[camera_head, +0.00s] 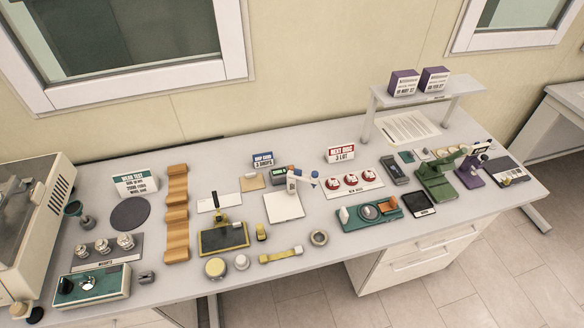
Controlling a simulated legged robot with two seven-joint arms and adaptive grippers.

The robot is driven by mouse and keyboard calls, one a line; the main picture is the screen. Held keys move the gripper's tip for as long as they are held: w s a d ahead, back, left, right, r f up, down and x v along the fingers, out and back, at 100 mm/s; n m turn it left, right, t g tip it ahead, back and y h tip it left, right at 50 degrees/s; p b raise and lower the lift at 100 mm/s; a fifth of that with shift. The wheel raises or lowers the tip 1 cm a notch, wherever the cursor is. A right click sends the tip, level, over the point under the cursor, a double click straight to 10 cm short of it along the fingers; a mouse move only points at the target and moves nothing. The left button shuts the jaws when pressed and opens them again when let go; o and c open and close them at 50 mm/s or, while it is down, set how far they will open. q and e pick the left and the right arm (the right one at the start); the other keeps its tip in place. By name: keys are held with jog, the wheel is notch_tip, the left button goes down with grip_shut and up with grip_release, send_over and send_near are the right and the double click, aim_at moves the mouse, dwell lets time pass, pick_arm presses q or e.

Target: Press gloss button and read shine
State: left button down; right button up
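No device in the head view is readably labelled as a gloss meter, and I cannot tell which part is the gloss button. A small dark device (395,171) lies right of the middle of the bench. Neither of my grippers is in view.
The bench (330,245) is crowded. A teal control box (90,287) and metal weights (103,247) are at left, a wavy orange strip (177,215) nearer the middle. A green press (437,180) and a raised shelf (425,92) with purple boxes (404,83) are at right.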

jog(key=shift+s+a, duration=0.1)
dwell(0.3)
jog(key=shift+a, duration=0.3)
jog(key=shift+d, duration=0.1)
